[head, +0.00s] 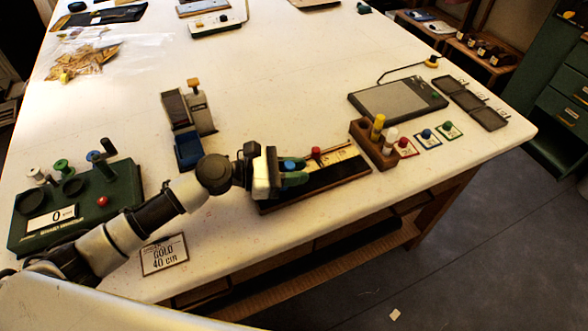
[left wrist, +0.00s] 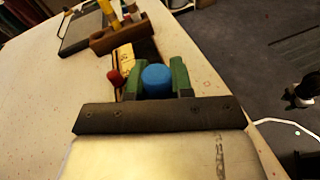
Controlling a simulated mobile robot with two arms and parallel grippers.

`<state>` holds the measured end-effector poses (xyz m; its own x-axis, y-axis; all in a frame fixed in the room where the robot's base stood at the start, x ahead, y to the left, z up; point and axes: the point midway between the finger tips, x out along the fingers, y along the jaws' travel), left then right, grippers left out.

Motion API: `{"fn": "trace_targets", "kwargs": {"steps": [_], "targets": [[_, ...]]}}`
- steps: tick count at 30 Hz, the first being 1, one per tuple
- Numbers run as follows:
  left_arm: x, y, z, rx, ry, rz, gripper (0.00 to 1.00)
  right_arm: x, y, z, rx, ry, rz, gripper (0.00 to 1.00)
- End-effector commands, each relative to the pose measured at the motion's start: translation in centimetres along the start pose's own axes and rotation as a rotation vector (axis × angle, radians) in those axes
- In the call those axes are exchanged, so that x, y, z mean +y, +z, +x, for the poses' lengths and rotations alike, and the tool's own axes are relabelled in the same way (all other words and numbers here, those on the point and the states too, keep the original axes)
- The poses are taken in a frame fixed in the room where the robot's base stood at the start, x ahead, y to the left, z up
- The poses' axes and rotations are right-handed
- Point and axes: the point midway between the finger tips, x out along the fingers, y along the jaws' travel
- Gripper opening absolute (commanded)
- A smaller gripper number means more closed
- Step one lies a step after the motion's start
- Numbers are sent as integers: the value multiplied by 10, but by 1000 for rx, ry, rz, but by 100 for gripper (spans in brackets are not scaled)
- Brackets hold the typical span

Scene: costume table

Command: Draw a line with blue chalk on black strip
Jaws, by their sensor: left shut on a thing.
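The blue chalk (head: 291,164) is between the green fingers of my left gripper (head: 295,174), which is shut on it. In the left wrist view the blue chalk (left wrist: 156,78) shows as a round top between the fingers. The gripper is over the left part of the black strip (head: 345,177), which lies near the table's front edge. Whether the chalk's lower end touches the strip is hidden. A pale ruler (head: 338,156) with a red knob (head: 316,153) lies along the strip's far side. My right gripper is not in view.
A wooden chalk block (head: 369,148) with yellow and white chalks stands right of the strip. Small coloured cards (head: 427,138) lie beyond it, and a grey slate (head: 398,98) behind.

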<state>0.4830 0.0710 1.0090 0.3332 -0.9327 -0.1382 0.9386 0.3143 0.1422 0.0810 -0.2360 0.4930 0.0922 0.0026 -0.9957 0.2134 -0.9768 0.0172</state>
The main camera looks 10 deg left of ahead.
Motion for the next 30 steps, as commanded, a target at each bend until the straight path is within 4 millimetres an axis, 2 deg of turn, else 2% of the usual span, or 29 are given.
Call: {"fn": "trace_targets", "kwargs": {"steps": [8,21,30], "targets": [[0,-1,3,2,-1,-2,0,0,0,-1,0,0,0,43],[5,2,19,2,-2,-3,0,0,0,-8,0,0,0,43],[5,2,20,2,-1,-2,0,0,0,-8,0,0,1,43]]}}
